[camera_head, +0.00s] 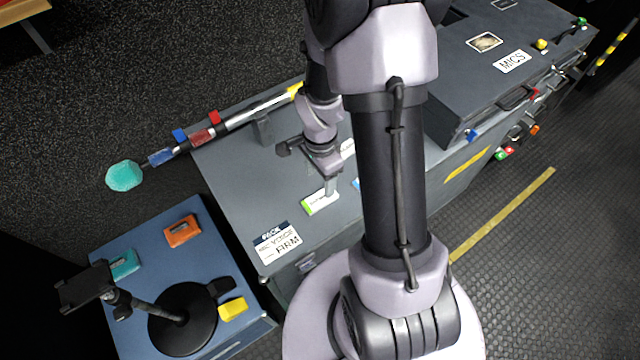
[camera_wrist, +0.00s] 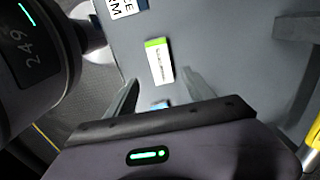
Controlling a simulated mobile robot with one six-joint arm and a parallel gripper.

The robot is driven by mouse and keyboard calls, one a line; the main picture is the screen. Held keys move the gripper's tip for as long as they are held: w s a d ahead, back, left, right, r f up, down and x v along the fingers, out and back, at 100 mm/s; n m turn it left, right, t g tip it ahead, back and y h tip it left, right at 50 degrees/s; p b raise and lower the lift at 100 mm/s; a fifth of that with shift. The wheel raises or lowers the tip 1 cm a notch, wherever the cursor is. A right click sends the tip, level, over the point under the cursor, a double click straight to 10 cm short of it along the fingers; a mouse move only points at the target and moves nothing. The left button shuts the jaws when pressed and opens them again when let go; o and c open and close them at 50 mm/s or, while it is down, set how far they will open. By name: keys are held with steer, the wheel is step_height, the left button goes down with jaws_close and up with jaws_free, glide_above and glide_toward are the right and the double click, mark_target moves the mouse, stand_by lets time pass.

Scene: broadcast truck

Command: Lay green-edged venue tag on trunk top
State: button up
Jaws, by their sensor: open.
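The green-edged venue tag (camera_head: 320,203) lies flat on the grey trunk top (camera_head: 230,170), near its front edge. It is white with a green strip at one end, and it also shows in the wrist view (camera_wrist: 160,65). My gripper (camera_head: 330,190) points down at the tag's right end in the head view. In the wrist view my gripper (camera_wrist: 160,78) has its two fingers spread, with the tag between and beyond their tips. Nothing is held. Whether the fingertips touch the top cannot be told.
A blue-edged tag (camera_head: 356,184) lies close by, partly hidden by my arm. A PACK label card (camera_head: 278,243) lies at the trunk's near left corner. A boom pole (camera_head: 230,122) runs along the back edge. A blue case (camera_head: 150,235) with orange, teal and yellow items stands lower left.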

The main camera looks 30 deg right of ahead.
steer(key=a+r+n+t, duration=0.1)
steer(key=a+r+n, duration=0.1)
steer(key=r, duration=0.5)
steer(key=a+r+n+t, duration=0.1)
steer(key=a+r+n, duration=0.15)
steer(key=r, duration=0.55)
steer(key=s+a+r+n+t+y, duration=0.2)
steer(key=s+a+r+n, duration=0.6)
steer(key=r, duration=0.5)
steer(key=s+a+t, duration=0.1)
steer(key=s+a, duration=0.1)
steer(key=shift+s+r+n+t+p, duration=0.3)
steer(key=shift+s+n+t, duration=0.05)
steer(key=shift+t, duration=0.05)
